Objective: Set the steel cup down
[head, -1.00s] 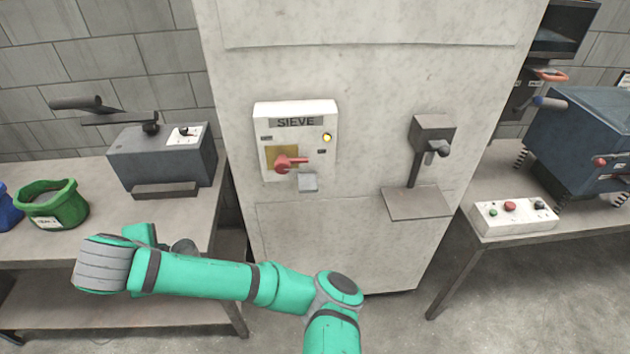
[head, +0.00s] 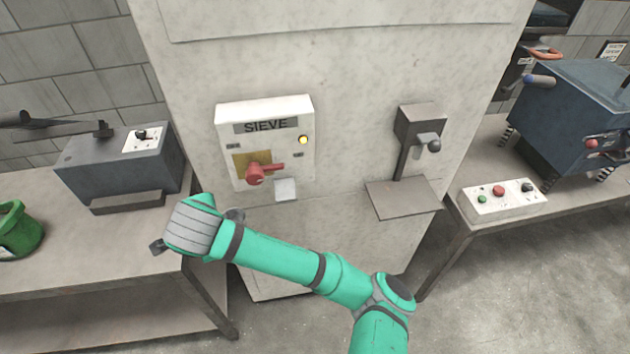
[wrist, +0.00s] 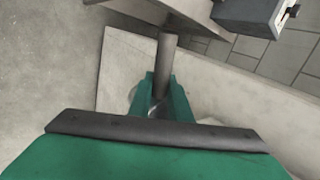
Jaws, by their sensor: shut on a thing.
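In the wrist view, my gripper (wrist: 160,82) has its two green fingers closed around a narrow grey metal piece of the steel cup (wrist: 167,58). This piece sticks out past the fingertips. The rest of the cup is hidden or too small to make out. In the head view, my green arm reaches to the left, and its grey-banded wrist is near the right edge of the left bench (head: 110,240). The gripper's fingers are not clear there. The cup is held up in the air.
The sieve panel (head: 265,150) with its red handle is on the pale cabinet. A small dispenser with a shelf (head: 405,197) is right of it. A button box (head: 503,197) is on the right bench.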

